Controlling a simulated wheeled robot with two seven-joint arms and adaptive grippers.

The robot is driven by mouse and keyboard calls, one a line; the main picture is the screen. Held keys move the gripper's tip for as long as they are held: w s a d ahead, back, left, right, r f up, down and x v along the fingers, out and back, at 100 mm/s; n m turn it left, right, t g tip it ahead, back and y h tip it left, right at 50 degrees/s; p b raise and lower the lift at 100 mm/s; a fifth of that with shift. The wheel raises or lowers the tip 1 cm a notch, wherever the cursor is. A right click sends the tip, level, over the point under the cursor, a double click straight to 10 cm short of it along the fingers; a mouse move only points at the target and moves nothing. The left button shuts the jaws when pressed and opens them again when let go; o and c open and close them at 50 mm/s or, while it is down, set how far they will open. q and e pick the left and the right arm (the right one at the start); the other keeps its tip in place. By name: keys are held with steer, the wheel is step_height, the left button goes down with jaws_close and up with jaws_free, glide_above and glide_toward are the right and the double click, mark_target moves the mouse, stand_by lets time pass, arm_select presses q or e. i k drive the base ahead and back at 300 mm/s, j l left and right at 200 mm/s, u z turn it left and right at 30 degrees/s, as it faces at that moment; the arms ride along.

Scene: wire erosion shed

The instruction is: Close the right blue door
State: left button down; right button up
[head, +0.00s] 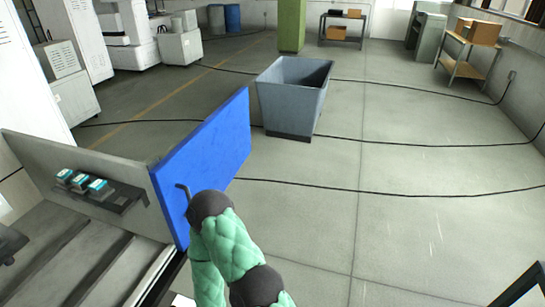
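The blue door (222,140) stands open at the centre left, hinged near the end of a pale machine panel (110,180). A thin dark bent handle (182,189) shows on its near face. One of my arms, in a green quilted cover with dark joints, rises from the bottom centre in front of the door's lower part. It looks like my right arm. Its gripper is hidden, and I cannot tell whether the arm touches the door. My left gripper is not clearly seen. No second blue door shows.
A grey bin (292,105) stands on the floor just beyond the door. Black cables (400,193) cross the floor. A small shelf (108,197) with teal-topped boxes is on the pale panel. The floor at the right is mostly clear.

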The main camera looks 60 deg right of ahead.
mark_target(212, 154)
steer(key=z, duration=1.45)
steer(key=i+l, duration=0.35)
steer(key=i, duration=0.2)
steer(key=i+l, duration=0.35)
steer(key=i, duration=0.15)
steer(key=i+l+z, duration=0.1)
steer(key=i+l, duration=0.25)
steer(key=i, duration=0.2)
steer(key=i+l, duration=0.35)
steer(key=i, duration=0.2)
